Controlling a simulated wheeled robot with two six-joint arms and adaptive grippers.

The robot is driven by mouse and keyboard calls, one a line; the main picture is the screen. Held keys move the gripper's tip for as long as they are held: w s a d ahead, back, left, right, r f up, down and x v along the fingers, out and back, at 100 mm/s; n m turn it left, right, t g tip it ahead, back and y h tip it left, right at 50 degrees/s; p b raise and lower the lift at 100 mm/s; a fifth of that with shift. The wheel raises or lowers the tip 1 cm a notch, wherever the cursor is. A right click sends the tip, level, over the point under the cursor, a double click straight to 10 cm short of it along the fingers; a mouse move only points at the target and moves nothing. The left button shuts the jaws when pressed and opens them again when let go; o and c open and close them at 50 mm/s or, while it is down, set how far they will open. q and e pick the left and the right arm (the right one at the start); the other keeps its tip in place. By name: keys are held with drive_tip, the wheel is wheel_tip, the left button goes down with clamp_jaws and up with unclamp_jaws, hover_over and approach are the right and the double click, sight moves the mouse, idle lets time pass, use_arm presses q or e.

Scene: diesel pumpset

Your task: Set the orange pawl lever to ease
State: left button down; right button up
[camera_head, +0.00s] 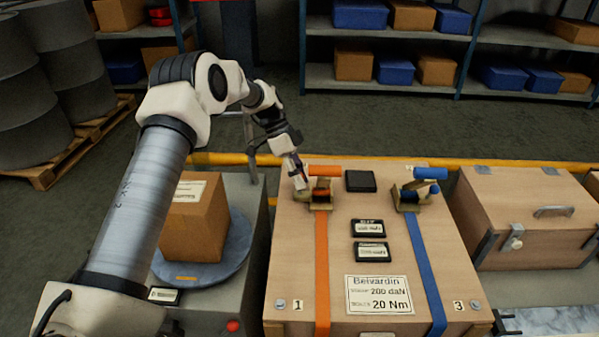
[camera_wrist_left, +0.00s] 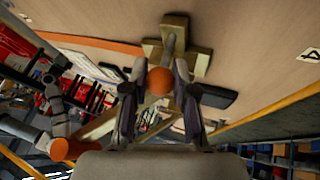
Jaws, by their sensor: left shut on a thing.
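My left gripper (camera_head: 297,174) comes down at the left side of the orange strap's ratchet (camera_head: 321,190) on top of the wooden crate (camera_head: 290,250). The ratchet has an orange bar handle (camera_head: 325,170). In the left wrist view, an orange ball knob (camera_wrist_left: 160,81), which looks like the pawl lever's end, sits between the fingers of my left gripper (camera_wrist_left: 160,92). The gripper is shut on it. A tan metal bracket (camera_wrist_left: 203,62) lies just beyond. The lever's shaft is mostly hidden, and its setting cannot be read. My right gripper cannot be made out.
A blue strap (camera_head: 424,260) with a blue-handled ratchet (camera_head: 412,195) is on the crate's right side. A black block (camera_head: 360,181) lies between the ratchets. A cardboard box (camera_head: 195,222) stands left, and a wooden chest (camera_head: 525,215) stands right.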

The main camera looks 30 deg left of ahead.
use_arm(q)
drive_tip(key=shift+w+a+g+h, duration=0.15)
drive_tip(key=shift+w+g+h, duration=0.15)
drive_tip(key=shift+g, duration=0.2)
use_arm(e)
drive_tip(key=shift+w+a+r, duration=0.1)
drive_tip(key=shift+w+a, duration=0.15)
drive_tip(key=shift+w, duration=0.15)
use_arm(q)
drive_tip(key=c, duration=0.9)
unclamp_jaws()
drive_tip(key=shift+f, duration=0.1)
drive_tip(key=v, duration=1.2)
